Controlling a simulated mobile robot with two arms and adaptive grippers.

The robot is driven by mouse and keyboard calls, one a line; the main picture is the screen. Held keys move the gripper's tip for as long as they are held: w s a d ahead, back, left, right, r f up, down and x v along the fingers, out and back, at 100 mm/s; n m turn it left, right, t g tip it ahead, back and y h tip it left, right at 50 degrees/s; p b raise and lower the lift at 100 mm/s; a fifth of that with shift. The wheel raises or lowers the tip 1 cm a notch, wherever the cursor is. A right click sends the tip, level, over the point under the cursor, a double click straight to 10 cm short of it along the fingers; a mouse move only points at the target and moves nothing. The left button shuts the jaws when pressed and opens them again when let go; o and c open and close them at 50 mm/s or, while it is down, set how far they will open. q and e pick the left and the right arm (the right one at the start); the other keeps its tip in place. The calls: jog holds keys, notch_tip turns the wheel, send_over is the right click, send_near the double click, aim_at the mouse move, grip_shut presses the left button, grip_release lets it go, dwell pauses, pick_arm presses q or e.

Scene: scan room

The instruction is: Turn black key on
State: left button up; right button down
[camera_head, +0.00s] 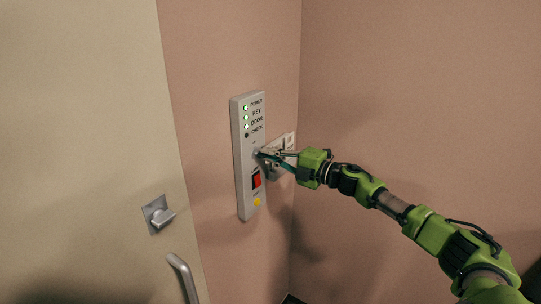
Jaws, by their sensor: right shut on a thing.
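A tall grey wall panel (242,190) carries a column of lights labelled POWER, KEY, DOOR and CHECK. The top three lights glow green, and the CHECK light (247,135) is dark. My right gripper (264,155) reaches in from the right and is shut on the black key at the panel, just below the lights. The fingers hide the key, so its turn angle cannot be seen. My left gripper is not in view.
Below the gripper the panel has a red switch (256,180) and a yellow button (257,201). A pale plate (290,141) sits behind the gripper. At left is a beige door (80,120) with a latch knob (160,215) and a handle (182,275).

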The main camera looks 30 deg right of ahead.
jog(key=c, duration=2.2)
grip_release()
jog(key=shift+a, duration=0.15)
jog(key=shift+c, duration=0.2)
jog(key=shift+w+a, duration=0.1)
jog(key=shift+w, duration=0.1)
jog(key=shift+v, duration=1)
jog(key=v, duration=1)
jog(key=shift+f, duration=0.1)
